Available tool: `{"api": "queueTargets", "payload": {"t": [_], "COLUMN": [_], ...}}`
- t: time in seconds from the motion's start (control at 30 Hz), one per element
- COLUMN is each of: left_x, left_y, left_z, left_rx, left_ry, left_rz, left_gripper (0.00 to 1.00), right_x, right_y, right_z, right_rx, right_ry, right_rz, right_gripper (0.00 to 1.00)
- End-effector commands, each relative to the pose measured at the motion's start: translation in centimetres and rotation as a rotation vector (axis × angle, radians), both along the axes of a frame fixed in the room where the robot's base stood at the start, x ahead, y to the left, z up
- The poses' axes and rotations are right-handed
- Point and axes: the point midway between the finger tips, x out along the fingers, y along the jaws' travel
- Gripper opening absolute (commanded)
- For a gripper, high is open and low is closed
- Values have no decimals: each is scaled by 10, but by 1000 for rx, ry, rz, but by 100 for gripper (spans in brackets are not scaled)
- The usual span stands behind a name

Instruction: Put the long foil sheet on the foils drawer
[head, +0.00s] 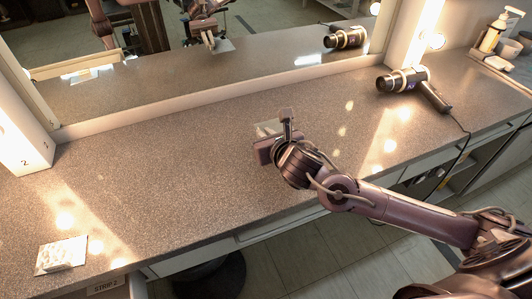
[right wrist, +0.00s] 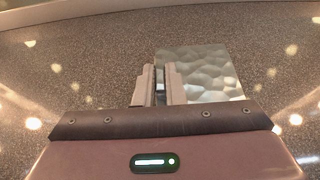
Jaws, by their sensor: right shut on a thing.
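My right gripper (head: 286,117) is over the middle of the counter, shut on a silver foil sheet (head: 268,128), which is partly hidden behind it. In the right wrist view the fingers (right wrist: 160,84) grip the left edge of this dimpled sheet (right wrist: 205,74). Another foil sheet (head: 62,255) lies flat on the counter at the lower left. I cannot tell for sure which sheet is the long one. At the bottom left a drawer front with a label (head: 105,285) shows, cut off by the picture's edge; its label looks like "STRIP 2". My left gripper is not in view.
A mirror (head: 200,70) runs along the back of the counter (head: 180,150) and reflects my arm. A hair dryer (head: 405,80) with a cord lies at the right. Bottles and a cup stand on a tray (head: 493,62) at the far right. The counter's middle left is clear.

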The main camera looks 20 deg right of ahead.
Motion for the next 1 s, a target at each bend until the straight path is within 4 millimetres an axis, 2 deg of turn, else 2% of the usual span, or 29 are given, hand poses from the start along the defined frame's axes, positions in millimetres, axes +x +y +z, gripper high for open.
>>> {"api": "queueTargets", "payload": {"t": [0.17, 0.4, 0.87, 0.9, 1.0], "left_x": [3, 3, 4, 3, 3], "left_y": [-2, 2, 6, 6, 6], "left_z": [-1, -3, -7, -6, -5], "left_rx": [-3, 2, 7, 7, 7], "left_ry": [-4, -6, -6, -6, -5], "left_rz": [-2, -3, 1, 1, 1], "left_gripper": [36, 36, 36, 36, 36], "right_x": [0, 0, 0, 0, 0], "right_y": [0, 0, 0, 0, 0], "right_z": [-15, -49, -58, -56, -56], "right_rx": [1, 2, 1, 1, 1], "right_ry": [2, 1, -1, -1, -1], "right_rz": [1, -1, 0, 0, 0], "right_gripper": [0, 0, 0, 15, 28]}}
